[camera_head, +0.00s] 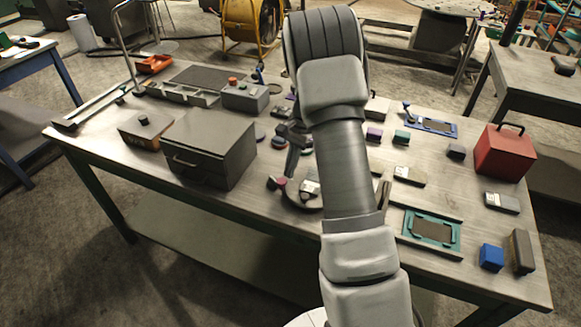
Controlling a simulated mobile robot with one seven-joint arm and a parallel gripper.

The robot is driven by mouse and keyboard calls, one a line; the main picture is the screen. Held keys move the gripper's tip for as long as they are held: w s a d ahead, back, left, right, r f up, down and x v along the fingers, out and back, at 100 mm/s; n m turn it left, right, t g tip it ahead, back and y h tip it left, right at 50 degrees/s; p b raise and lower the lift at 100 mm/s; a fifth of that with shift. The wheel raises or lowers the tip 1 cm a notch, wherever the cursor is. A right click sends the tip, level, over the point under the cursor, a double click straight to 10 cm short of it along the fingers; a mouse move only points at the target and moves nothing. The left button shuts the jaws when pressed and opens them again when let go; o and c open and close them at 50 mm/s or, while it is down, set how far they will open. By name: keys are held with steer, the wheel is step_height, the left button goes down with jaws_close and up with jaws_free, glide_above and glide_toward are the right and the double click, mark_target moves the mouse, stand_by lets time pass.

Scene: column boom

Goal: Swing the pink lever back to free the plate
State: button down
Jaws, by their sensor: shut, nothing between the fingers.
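A small pink knob (281,183), which looks like the end of the pink lever, shows low beside a dark round fixture (297,202) in the middle of the table. The lever's arm is hard to make out. A light grey plate-like piece (310,188) sits on the fixture, partly hidden by my arm. My gripper (291,173) points down just above and beside the pink knob; its fingers are dark, small and shut with nothing between them. I cannot tell whether they touch the knob. My arm hides the right part of the fixture.
A dark drawer box (210,148) stands left of the fixture. A teal frame (408,228), blue block (491,257) and red box (504,152) are to the right. A button box (245,97) stands behind. Small blocks lie around; the front table edge is clear.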

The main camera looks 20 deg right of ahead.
mark_target(280, 185)
steer(key=shift+s+a+m, duration=0.2)
steer(key=shift+s+m, duration=0.1)
steer(key=shift+m, duration=0.5)
steer(key=shift+s+a+m+t, duration=0.25)
steer(key=shift+m+t, duration=0.25)
steer(key=shift+m, duration=0.3)
steer(key=m, duration=0.1)
steer(key=a+m+p, duration=0.1)
steer(key=shift+s+m+t, duration=0.3)
steer(key=shift+s+t, duration=0.05)
steer(key=shift+t, duration=0.05)
steer(key=m, duration=0.1)
steer(key=a+m+t, duration=0.1)
steer(key=m, duration=0.1)
steer(key=a+m+p, duration=0.1)
steer(key=shift+s+m, duration=0.3)
steer(key=shift+m, duration=0.1)
steer(key=shift+a+t, duration=0.15)
steer(key=shift+t, duration=0.15)
steer(key=shift+a, duration=0.2)
steer(key=shift+w+a, duration=0.1)
